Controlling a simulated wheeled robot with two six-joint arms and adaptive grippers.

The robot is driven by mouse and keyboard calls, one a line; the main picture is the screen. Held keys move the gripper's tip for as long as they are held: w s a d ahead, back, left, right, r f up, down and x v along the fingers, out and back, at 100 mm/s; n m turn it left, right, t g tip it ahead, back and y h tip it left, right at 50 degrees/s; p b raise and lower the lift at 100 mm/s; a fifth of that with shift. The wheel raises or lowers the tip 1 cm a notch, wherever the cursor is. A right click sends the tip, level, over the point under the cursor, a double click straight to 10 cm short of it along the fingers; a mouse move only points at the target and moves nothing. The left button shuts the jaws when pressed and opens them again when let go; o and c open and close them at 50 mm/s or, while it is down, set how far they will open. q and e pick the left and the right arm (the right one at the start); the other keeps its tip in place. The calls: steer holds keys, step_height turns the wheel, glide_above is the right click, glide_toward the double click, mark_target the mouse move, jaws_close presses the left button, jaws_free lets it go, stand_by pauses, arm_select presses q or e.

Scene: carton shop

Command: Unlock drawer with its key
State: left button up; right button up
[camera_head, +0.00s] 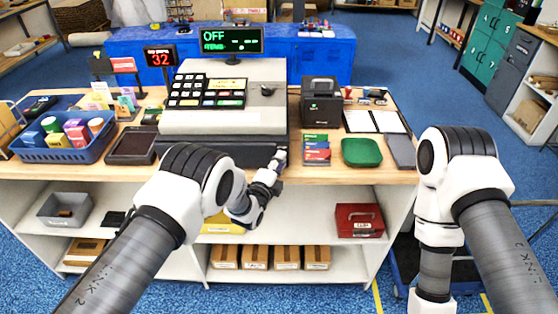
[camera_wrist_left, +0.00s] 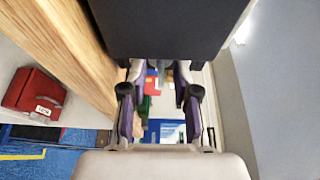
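The cash register (camera_head: 225,118) stands on the wooden counter. Its dark drawer (camera_head: 215,154) is at the bottom and looks closed. My left gripper (camera_head: 279,160) is at the drawer's front right corner. In the left wrist view its two fingers (camera_wrist_left: 160,75) are apart, with a dark face, probably the drawer's, filling the top. A small grey thing shows between the fingertips; I cannot tell whether it is the key or whether they touch it. I cannot make out a key elsewhere. My right gripper is out of view; only its arm shows at the right.
A blue basket (camera_head: 62,152) stands left. Below, a red box (camera_head: 359,220) and brown cartons (camera_head: 287,257) sit on shelves.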

arm_select(q)
steer(key=shift+d, duration=0.35)
jaws_close()
steer(key=shift+f+b, duration=0.35)
steer(key=shift+b, duration=0.45)
steer(key=shift+n+b, duration=0.4)
steer(key=shift+n, duration=0.1)
steer(key=shift+r+t, duration=0.3)
steer(key=shift+c, duration=0.6)
jaws_free()
steer(key=shift+o, duration=0.6)
steer(key=shift+a, duration=0.35)
